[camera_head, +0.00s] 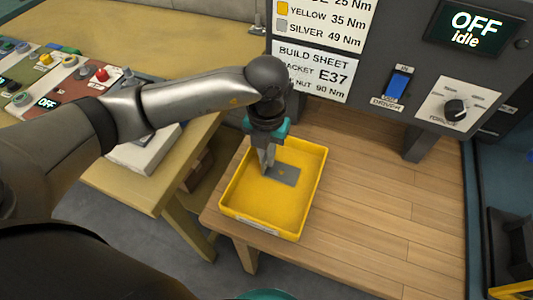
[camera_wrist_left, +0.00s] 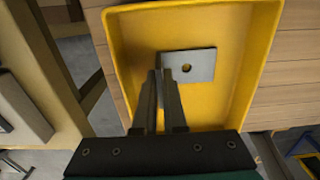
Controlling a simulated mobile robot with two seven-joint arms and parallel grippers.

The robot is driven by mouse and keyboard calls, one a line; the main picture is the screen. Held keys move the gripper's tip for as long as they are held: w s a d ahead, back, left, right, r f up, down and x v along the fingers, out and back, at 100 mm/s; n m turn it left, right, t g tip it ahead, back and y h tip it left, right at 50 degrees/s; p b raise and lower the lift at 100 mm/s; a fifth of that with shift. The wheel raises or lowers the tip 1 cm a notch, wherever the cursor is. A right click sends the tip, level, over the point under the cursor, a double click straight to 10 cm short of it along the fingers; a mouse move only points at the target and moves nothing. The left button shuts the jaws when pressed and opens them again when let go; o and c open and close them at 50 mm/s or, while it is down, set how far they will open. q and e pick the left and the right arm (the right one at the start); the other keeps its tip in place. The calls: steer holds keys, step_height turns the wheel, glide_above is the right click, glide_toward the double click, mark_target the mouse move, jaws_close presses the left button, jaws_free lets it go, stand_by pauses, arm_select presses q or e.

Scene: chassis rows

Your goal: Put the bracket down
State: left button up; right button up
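The bracket (camera_head: 283,173) is a grey metal plate with a round hole. It is inside the yellow tray (camera_head: 237,217), low over or on its floor; I cannot tell if it touches. My left gripper (camera_head: 267,168) points down into the tray at the bracket's left end. In the left wrist view its fingers (camera_wrist_left: 162,72) are close together, with the bracket's edge at their tips and its flat plate (camera_wrist_left: 201,66) reaching out to the right. They look shut on it, though the fingers hide the gripped part. My right gripper is not in view.
The tray stands at the left end of a wooden bench (camera_head: 390,205); the bench to its right is clear. Behind it stands a grey panel with a build sheet (camera_head: 312,72), a blue driver switch (camera_head: 398,85) and an OFF display (camera_head: 473,28). A control table (camera_head: 160,180) is left.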

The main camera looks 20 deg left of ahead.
arm_select(q)
steer(key=o, duration=0.4)
steer(key=shift+r, duration=0.25)
step_height(320, 180, up, 12)
steer(key=p, duration=0.2)
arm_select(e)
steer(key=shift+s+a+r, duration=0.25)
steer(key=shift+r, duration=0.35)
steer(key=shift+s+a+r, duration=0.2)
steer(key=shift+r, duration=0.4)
arm_select(q)
steer(key=shift+f, duration=0.1)
